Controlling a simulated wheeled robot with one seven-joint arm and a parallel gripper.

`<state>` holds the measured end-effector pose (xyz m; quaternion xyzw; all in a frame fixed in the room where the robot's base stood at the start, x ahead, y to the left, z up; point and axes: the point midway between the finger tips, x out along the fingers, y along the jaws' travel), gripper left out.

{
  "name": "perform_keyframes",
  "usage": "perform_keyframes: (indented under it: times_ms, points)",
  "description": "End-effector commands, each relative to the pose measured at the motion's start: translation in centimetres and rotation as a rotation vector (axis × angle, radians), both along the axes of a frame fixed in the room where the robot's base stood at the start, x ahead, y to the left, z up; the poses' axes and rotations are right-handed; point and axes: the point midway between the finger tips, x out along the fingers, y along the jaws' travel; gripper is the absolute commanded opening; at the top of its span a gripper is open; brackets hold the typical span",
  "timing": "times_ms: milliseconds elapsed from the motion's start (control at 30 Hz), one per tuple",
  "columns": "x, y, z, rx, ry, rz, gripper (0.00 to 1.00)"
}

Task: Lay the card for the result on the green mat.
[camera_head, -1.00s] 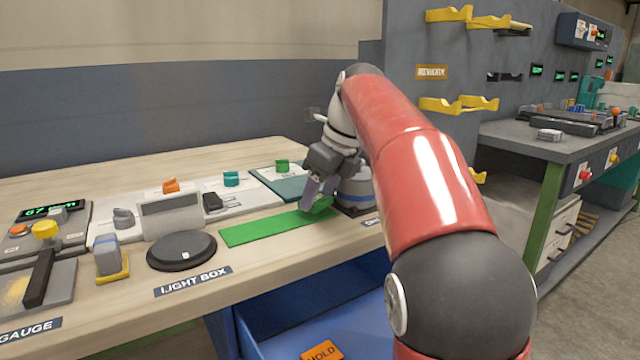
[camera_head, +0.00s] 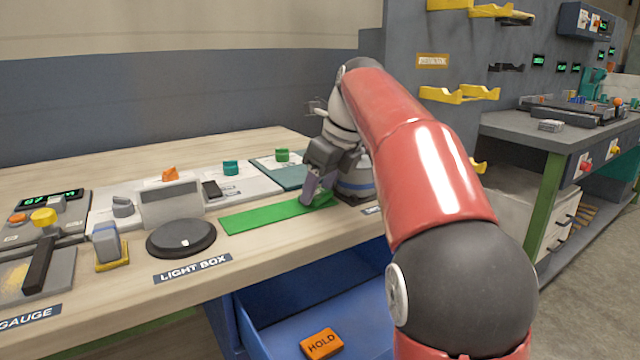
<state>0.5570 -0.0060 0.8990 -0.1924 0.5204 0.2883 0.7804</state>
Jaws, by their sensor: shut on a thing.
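The green mat (camera_head: 262,217) lies as a long strip on the wooden bench, right of the light box. My gripper (camera_head: 314,196) is at the mat's right end, low over it, with its fingers shut. An orange card marked HOLD (camera_head: 321,344) lies in the open blue drawer (camera_head: 290,320) below the bench.
A round black disc (camera_head: 181,239) stands left of the mat, behind the LIGHT BOX label. A grey-and-blue round container (camera_head: 355,182) stands just right of my gripper. Teal and green knobs (camera_head: 231,168) stand behind the mat. My red arm covers the bench's right end.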

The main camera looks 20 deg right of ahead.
Motion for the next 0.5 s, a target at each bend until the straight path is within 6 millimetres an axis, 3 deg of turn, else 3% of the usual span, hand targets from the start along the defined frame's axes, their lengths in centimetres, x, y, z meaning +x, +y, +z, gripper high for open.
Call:
perform_keyframes:
  times_ms: [67, 100, 267, 500]
  points:
    - [-0.01, 0.0, -0.22, 0.0, 0.0, 0.0, 0.32]
    - [0.0, 0.0, -0.18, 0.0, 0.0, 0.0, 0.56]
    - [0.0, 0.0, -0.16, 0.0, 0.0, 0.0, 0.77]
    - [0.0, -0.03, -0.17, -0.001, -0.001, 0.0, 0.79]
